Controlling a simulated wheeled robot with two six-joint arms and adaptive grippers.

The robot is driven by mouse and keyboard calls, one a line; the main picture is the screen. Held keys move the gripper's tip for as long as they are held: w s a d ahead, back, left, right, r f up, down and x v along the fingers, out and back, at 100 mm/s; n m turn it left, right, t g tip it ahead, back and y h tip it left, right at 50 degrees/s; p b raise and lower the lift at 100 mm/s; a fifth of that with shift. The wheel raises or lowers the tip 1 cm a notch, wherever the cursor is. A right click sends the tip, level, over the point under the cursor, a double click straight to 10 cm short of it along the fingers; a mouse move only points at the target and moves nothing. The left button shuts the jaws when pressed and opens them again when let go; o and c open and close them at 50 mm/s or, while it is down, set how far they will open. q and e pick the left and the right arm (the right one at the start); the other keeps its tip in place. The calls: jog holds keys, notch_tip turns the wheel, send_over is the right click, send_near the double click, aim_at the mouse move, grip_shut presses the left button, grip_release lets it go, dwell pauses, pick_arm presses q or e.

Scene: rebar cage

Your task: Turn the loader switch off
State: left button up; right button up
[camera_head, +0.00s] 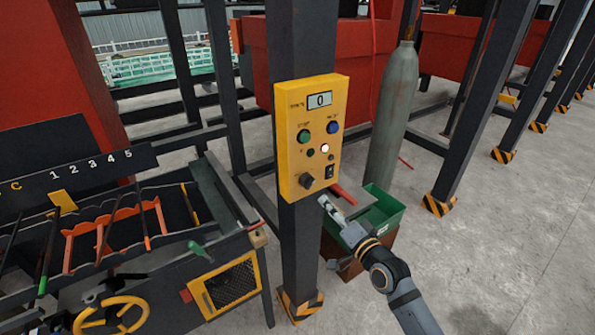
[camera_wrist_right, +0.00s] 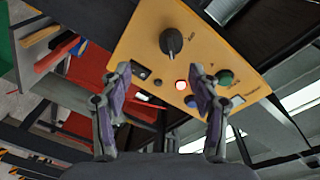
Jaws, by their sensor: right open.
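A yellow control box (camera_head: 291,155) is fixed to a dark post and shows a display reading 0. It carries a green button (camera_head: 304,136), a blue button (camera_head: 333,127), a lit red lamp (camera_head: 325,148), a black rotary knob (camera_head: 306,181) and a small black rocker switch (camera_head: 329,171) at the lower right. Which one is the loader switch I cannot read. My right gripper (camera_head: 325,201) is just below the box's lower edge, open and empty. In the right wrist view the rocker (camera_wrist_right: 140,71) is beside one fingertip of the gripper (camera_wrist_right: 160,71); contact cannot be told. My left gripper is out of view.
A green bin (camera_head: 382,214) stands behind my right gripper, with a grey gas cylinder (camera_head: 393,110) beyond it. A rack with numbered slots (camera_head: 100,168) and a yellow handwheel (camera_head: 112,315) is at left. The floor at right is open.

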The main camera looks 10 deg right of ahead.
aim_at(311, 185)
jog(key=x, duration=0.3)
jog(key=r+x, duration=0.1)
jog(key=x, duration=0.2)
jog(key=a+x, duration=0.1)
jog(key=x, duration=0.3)
jog(key=shift+r, duration=0.3)
jog(key=c, duration=1.2)
jog(key=shift+o, duration=0.2)
jog(key=shift+d+f+n+t+y+b, duration=0.1)
jog(key=shift+n+y+b, duration=0.35)
jog(key=shift+n+b, duration=3.15)
jog(key=shift+f+n+t+y+b, duration=0.1)
jog(key=shift+n+y+b, duration=0.3)
jog(key=shift+n+b, duration=3.15)
jog(key=shift+d+f+n+t+y+b, duration=0.1)
jog(key=shift+n+y+b, duration=0.35)
jog(key=shift+n+b, duration=3.15)
jog(key=shift+r+m+b, duration=0.1)
jog(key=shift+m+b, duration=0.85)
jog(key=shift+b, duration=0.1)
